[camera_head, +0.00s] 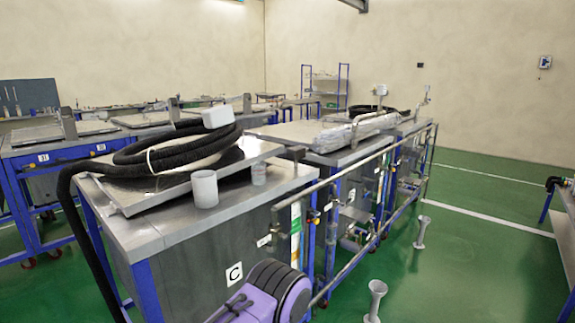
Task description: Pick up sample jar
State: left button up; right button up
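A small, pale, jar-like container (259,173) with a faint coloured band stands on the metal tank top, at the right edge of the coiled black hose. It is probably the sample jar, but it is too small to tell for sure. A larger white cup (204,188) stands upright to its left, near the front of the same top. The two are apart.
The black hose (72,215) coils over the lid and hangs down the left side of the tank marked C (190,268). A metal pipe rail (352,165) runs along the right side.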

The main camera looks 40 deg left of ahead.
aim_at(258, 169)
jog(key=i, duration=2.9)
jog(key=u, duration=2.8)
